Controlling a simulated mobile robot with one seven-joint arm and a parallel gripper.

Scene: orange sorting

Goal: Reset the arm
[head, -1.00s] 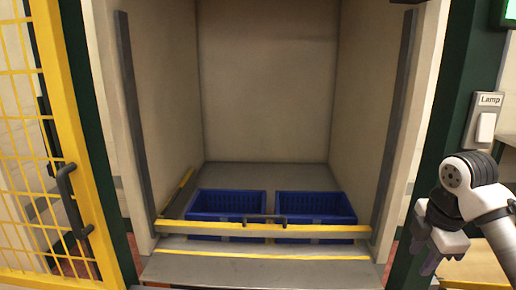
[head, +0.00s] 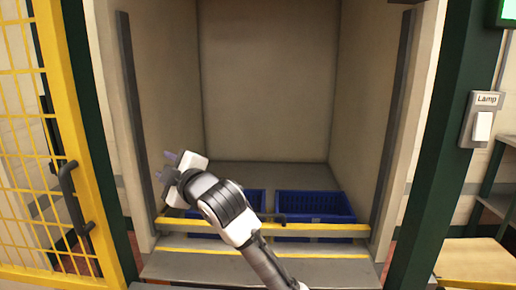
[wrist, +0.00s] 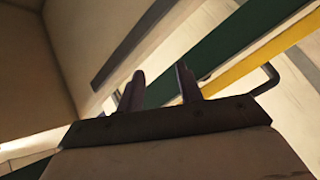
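My gripper (head: 171,158) is at the left side of the lift-like bay in the head view, raised above the yellow bar and pointing up and left. In the wrist view my gripper (wrist: 160,90) shows two dark fingers standing apart with nothing between them. My arm crosses the front of the bay from the bottom middle and hides part of the left blue crate (head: 256,198). The right blue crate (head: 316,204) stands beside it on the bay floor. Both crates look empty from here, though the left one is mostly covered.
A yellow bar (head: 345,231) with a dark handle runs across the bay front. A yellow mesh gate (head: 85,160) with a handle stands open at the left. A lamp switch (head: 482,127) is on the right post. A wooden surface (head: 475,262) lies at lower right.

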